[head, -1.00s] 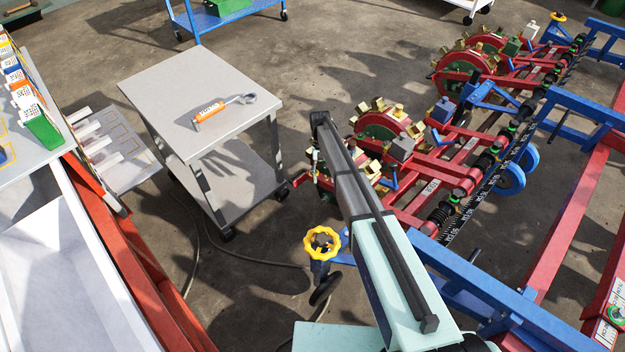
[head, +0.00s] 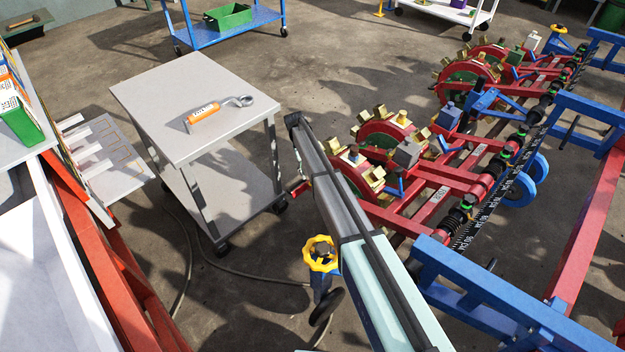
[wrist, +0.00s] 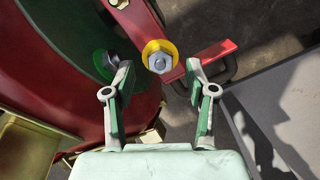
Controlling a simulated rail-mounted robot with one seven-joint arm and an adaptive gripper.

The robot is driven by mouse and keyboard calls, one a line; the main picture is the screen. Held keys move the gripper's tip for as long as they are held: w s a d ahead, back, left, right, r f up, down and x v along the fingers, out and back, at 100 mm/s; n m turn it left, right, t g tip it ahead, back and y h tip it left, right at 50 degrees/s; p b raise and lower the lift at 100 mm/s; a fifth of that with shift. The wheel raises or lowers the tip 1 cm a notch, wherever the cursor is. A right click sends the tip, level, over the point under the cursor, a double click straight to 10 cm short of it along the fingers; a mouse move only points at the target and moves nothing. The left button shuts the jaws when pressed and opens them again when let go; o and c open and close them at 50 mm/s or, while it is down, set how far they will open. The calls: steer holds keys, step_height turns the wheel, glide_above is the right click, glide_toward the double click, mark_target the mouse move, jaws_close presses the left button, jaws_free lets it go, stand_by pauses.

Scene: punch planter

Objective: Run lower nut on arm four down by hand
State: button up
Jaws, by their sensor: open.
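In the wrist view, my gripper (wrist: 159,72) is open and its two fingers point at the red planter arm. A silver hex nut on a yellow washer (wrist: 157,57) shows between the fingertips, with space on both sides. A second nut on a green ring (wrist: 107,63) sits just left of the left fingertip, partly covered by it. I cannot tell whether the fingers reach as deep as the nuts. In the head view my arm hides the gripper and the nuts; it ends beside the nearest red planter unit (head: 362,172).
A grey cart (head: 190,95) stands left of the arm with an orange-handled ring wrench (head: 215,110) on top. A yellow handwheel (head: 320,254) is near my arm. The planter's blue frame (head: 480,285) lies to the right. A red bar (wrist: 215,60) passes right of the yellow-washer nut.

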steer(key=shift+x, duration=1.7)
jaws_close()
steer(key=shift+m, duration=0.3)
